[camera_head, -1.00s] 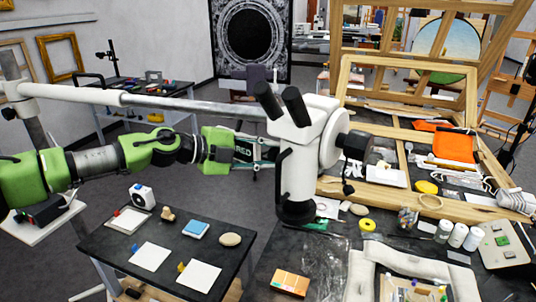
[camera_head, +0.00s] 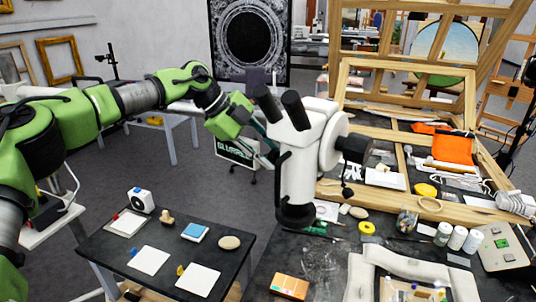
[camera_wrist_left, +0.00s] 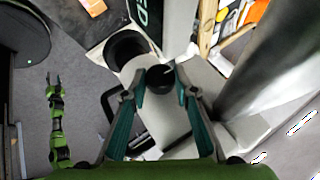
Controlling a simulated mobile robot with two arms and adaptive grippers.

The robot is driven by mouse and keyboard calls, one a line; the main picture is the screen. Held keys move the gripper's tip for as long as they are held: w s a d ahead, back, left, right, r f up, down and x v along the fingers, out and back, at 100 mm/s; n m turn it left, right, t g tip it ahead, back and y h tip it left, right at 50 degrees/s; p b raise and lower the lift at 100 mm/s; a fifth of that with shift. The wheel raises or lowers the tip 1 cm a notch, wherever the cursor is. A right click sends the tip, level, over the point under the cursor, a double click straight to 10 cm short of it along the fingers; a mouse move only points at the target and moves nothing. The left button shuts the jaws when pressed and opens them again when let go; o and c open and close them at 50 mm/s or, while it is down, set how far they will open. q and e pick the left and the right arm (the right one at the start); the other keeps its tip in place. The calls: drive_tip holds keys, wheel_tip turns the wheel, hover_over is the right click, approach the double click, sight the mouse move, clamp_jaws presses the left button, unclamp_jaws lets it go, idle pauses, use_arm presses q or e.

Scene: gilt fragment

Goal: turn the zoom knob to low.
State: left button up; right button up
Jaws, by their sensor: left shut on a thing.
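The white microscope (camera_head: 297,175), with two black eyepieces (camera_head: 282,108), stands upright at the left of the cluttered table. My left gripper (camera_head: 270,154) reaches its left side from the upper left, pointing down and to the right. In the left wrist view, a small round black knob (camera_wrist_left: 160,78) on the microscope sits between the teal fingers of my left gripper (camera_wrist_left: 167,76), which is shut on it. The knob's markings cannot be read, and the head view does not show it clearly. My right gripper (camera_wrist_left: 53,80) appears small in the left wrist view, fingers apart and empty.
A large black knob (camera_head: 355,147) sticks out on the microscope's right. A wooden easel frame (camera_head: 405,95) stands behind. A dark low table (camera_head: 120,250) with small items is at the lower left. White jars (camera_head: 458,237) stand to the right.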

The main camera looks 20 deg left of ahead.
use_arm(q)
drive_tip(key=shift+g, duration=0.4)
drive_tip(key=o, duration=1.1)
drive_tip(key=shift+d, duration=0.1)
drive_tip(key=v, duration=1.2)
drive_tip(key=shift+d+r, duration=0.1)
drive_tip(key=shift+d, duration=0.05)
